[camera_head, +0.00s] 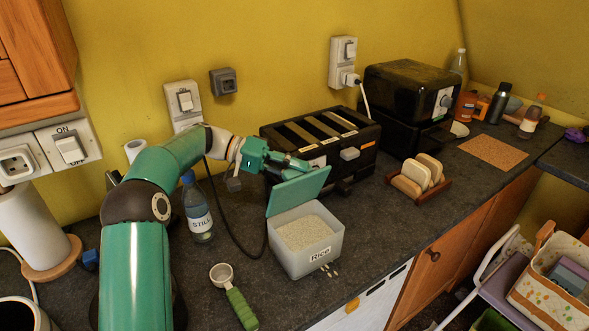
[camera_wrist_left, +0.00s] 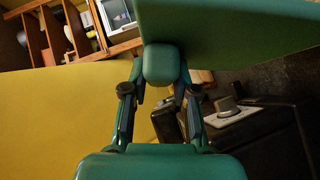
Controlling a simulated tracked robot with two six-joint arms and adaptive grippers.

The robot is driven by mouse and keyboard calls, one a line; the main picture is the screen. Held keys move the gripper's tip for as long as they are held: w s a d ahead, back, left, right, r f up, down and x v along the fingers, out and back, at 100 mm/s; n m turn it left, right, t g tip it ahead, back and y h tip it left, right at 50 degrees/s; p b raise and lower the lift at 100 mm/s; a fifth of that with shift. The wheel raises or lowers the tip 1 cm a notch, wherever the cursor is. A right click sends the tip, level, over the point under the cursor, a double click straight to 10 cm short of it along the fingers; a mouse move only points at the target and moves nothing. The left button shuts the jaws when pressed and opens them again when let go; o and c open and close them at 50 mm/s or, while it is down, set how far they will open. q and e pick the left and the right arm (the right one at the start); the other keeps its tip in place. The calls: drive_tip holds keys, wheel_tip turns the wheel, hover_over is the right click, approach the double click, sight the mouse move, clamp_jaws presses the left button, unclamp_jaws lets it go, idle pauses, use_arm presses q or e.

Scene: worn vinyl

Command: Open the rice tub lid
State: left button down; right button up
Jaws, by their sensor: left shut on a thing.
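The rice tub (camera_head: 308,257) is a translucent white box labelled "Rice", with white rice (camera_head: 304,232) showing inside. Its green lid (camera_head: 296,191) stands raised and tilted along the tub's back edge, so the opening is uncovered. My left gripper (camera_head: 303,166) reaches in from the left behind the lid, near its upper edge. In the left wrist view the gripper (camera_wrist_left: 160,72) is shut on the lid's rounded green tab (camera_wrist_left: 160,63), with the lid's flat face (camera_wrist_left: 235,40) above it. My right gripper does not show.
A black toaster (camera_head: 345,150) stands close behind the lid. A water bottle (camera_head: 198,215) and a black cable are left of the tub. A green-handled scoop (camera_head: 236,300) lies in front left, and a toast rack (camera_head: 418,180) stands to the right. Some grains lie by the tub's front.

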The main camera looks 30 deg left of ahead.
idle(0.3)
use_arm(q)
drive_tip(key=c, duration=0.9)
unclamp_jaws()
drive_tip(key=shift+a, duration=0.1)
drive_tip(key=shift+v, duration=5.95)
